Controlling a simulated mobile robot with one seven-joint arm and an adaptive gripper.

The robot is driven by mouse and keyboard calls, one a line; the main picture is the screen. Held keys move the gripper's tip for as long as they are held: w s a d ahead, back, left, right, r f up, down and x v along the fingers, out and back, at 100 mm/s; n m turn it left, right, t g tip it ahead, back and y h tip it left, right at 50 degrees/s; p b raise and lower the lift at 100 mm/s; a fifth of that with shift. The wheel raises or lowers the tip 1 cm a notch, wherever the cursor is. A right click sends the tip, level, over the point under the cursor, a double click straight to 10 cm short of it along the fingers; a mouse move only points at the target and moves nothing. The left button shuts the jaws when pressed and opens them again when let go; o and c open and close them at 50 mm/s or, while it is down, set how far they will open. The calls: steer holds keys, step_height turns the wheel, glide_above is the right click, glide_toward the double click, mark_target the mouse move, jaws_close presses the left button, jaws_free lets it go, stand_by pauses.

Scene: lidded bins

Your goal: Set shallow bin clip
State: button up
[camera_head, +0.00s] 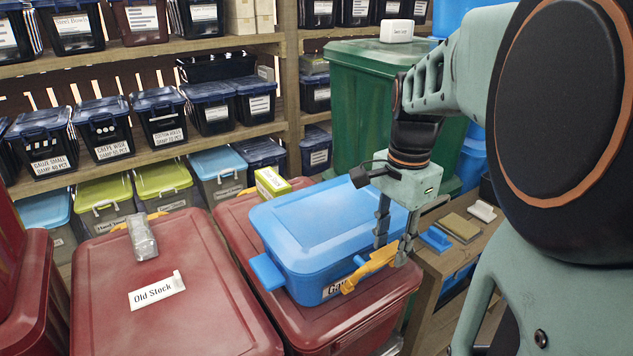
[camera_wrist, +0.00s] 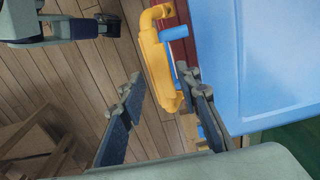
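The shallow blue bin (camera_head: 325,235) sits with its lid on, on top of a dark red bin. A yellow-orange clip (camera_head: 370,268) is at its front side and appears to stick out from the wall. The clip also shows in the wrist view (camera_wrist: 160,62), beside the blue bin (camera_wrist: 260,60). A blue latch (camera_head: 267,271) sticks out at the bin's left corner. My gripper (camera_head: 394,244) is at the clip's right end. In the wrist view my gripper (camera_wrist: 160,80) has its fingers apart, with the clip's lower end between them, nearer the right finger. Contact is unclear.
Red bins (camera_head: 175,295) stand at left, one labelled Old Stock with a grey packet (camera_head: 142,237) on it. A green bin (camera_head: 355,105) stands behind. A wooden bench (camera_head: 450,255) with small blocks is at right. Shelves of lidded bins line the back.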

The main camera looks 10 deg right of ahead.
steer(key=shift+f, duration=0.3)
jaws_close()
steer(key=shift+r, duration=0.1)
